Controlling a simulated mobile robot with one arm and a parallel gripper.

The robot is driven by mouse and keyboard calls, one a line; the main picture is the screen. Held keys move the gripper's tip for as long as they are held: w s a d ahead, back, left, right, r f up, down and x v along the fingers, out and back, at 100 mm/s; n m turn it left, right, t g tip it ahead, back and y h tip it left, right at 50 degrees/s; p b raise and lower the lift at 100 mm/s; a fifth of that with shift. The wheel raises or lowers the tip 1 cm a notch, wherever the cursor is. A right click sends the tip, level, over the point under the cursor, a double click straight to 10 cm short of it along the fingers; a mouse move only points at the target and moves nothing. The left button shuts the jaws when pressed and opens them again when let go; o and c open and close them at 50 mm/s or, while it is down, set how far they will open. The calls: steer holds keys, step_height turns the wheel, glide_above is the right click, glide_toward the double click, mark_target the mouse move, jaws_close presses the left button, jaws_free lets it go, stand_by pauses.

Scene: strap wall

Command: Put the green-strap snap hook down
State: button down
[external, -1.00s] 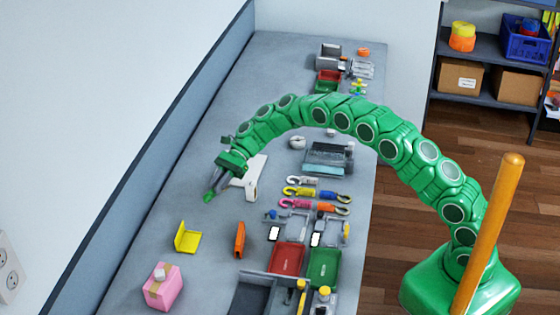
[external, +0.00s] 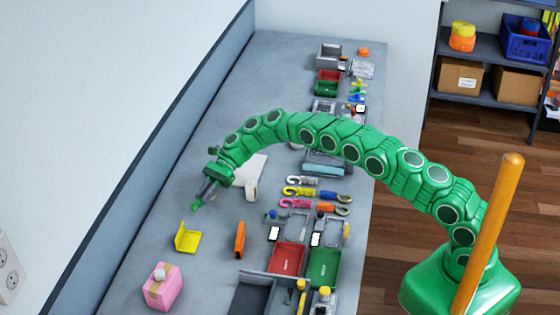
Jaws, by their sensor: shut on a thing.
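My gripper (external: 206,192) is shut and hangs over the back left part of the grey worktop, near the wall. A small green piece (external: 196,206) shows at its tips; I take it for part of the green-strap snap hook. The rest of the hook is hidden or too small to make out. I cannot tell whether the green piece touches the worktop.
A yellow angled holder (external: 187,238) stands just below the gripper. Several snap hooks (external: 316,194) lie further right, above a red tray (external: 287,257) and an orange piece (external: 239,240). Bare worktop surrounds the gripper's left.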

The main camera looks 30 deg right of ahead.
mark_target(206, 209)
steer(key=shift+w+a+f, duration=0.15)
steer(key=shift+f, duration=1.65)
steer(key=shift+f, duration=0.1)
steer(key=c, duration=1.1)
jaws_free()
steer(key=v, duration=1.2)
steer(key=shift+w, duration=0.1)
